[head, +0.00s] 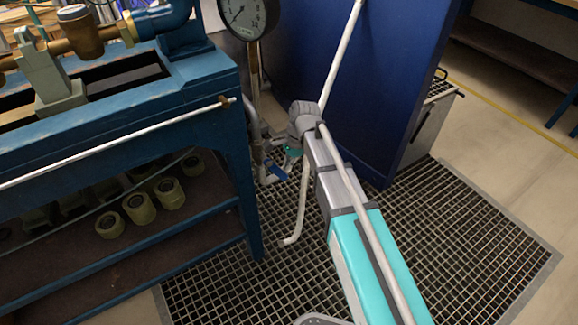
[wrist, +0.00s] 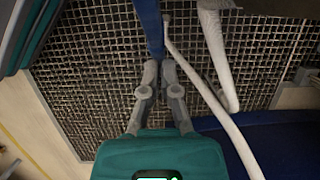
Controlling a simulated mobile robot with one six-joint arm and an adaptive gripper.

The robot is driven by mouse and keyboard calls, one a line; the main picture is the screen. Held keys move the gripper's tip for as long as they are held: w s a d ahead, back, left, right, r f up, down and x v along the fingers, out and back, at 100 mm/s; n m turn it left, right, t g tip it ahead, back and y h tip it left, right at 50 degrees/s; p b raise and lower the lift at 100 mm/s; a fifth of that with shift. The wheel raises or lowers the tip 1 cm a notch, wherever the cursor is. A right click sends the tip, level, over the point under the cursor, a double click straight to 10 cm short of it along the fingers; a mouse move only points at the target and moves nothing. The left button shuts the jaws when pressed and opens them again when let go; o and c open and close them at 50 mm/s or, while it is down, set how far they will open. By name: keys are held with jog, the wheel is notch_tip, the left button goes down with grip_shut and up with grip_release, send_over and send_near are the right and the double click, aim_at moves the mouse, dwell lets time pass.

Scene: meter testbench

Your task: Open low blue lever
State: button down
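The low blue lever (head: 277,169) is beside the lower pipework, to the right of the bench's front leg. In the wrist view the blue lever (wrist: 149,25) comes down from the top edge and its end lies between my fingertips. My gripper (wrist: 159,65) has its two grey fingers drawn close together, one on each side of the lever, and looks shut on it. In the head view my gripper (head: 287,158) is small, low and partly hidden by my arm, close to the lever.
A blue bench (head: 226,110) with shelves stands at left, and a large blue panel (head: 390,80) at right. A white pipe (head: 341,50) slants behind my wrist, and another bent pipe (head: 301,205) stands below. A pressure gauge (head: 247,13) is above. Grating (head: 460,230) covers the floor.

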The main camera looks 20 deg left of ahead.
aim_at(279, 175)
jog(key=shift+s+a+f, duration=0.1)
jog(key=shift+s+f, duration=0.05)
jog(key=shift+f, duration=0.05)
jog(key=shift+s+a+f+b, duration=0.45)
jog(key=shift+f+b, duration=0.15)
jog(key=shift+b, duration=0.2)
jog(key=shift+s+a+f+b, duration=0.45)
jog(key=shift+s+a, duration=0.05)
jog(key=shift+s, duration=0.15)
jog(key=shift+w+d, duration=0.55)
jog(key=shift+w, duration=0.15)
jog(key=w+d+r+p, duration=0.5)
jog(key=w+r+p, duration=0.1)
jog(key=r+p, duration=0.2)
jog(key=shift+w+d, duration=0.3)
jog(key=shift+d, duration=0.05)
